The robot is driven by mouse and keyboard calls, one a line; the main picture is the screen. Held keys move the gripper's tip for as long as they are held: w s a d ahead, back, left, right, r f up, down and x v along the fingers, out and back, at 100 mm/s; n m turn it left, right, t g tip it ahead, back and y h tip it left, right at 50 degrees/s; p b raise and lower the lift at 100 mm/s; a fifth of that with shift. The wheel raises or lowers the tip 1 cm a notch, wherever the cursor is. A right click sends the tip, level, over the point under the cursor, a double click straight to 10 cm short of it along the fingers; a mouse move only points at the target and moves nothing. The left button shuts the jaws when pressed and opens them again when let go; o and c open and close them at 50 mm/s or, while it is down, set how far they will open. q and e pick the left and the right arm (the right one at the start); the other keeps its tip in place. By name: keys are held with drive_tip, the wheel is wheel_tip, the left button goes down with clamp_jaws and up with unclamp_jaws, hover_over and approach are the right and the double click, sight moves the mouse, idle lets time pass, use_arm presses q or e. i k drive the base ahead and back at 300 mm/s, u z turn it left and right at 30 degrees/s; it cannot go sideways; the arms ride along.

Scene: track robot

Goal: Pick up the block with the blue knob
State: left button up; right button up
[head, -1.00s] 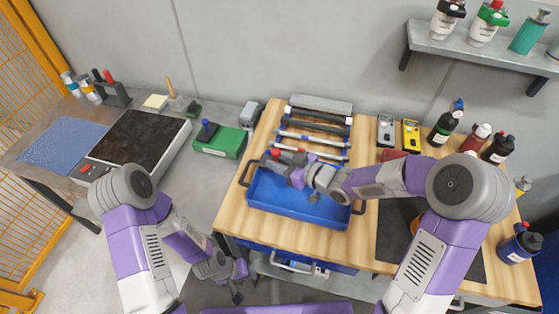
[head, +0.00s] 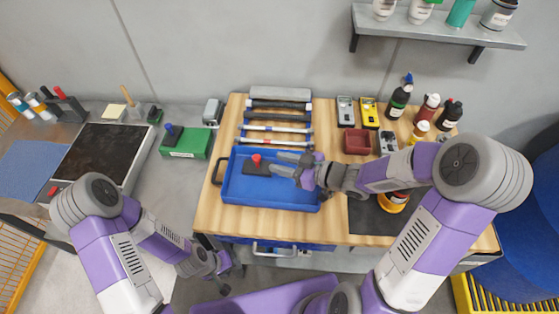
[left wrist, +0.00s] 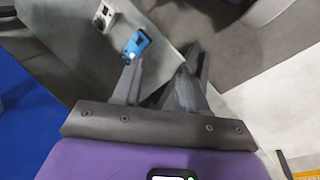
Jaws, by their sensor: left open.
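The block with the blue knob (head: 169,128) sits at the green box (head: 187,143) on the grey bench, left of the wooden table. Its dark base shows only in part. My left gripper (head: 224,288) is open, low in front of the bench and well away from the block. Its spread, empty fingers show in the left wrist view (left wrist: 160,80). My right gripper (head: 281,164) is open over the blue tray (head: 285,200). A dark block with a red knob (head: 257,162) lies in the tray, just left of the right gripper's fingertips and apart from them.
Several long tools (head: 278,118) lie behind the tray. A small red bin (head: 356,142), meters and bottles (head: 400,98) stand at the right. A dark plate (head: 103,155) lies on the bench's left. Bare bench surrounds the green box's front.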

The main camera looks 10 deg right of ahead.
sight(171, 139)
drive_tip(key=k, duration=1)
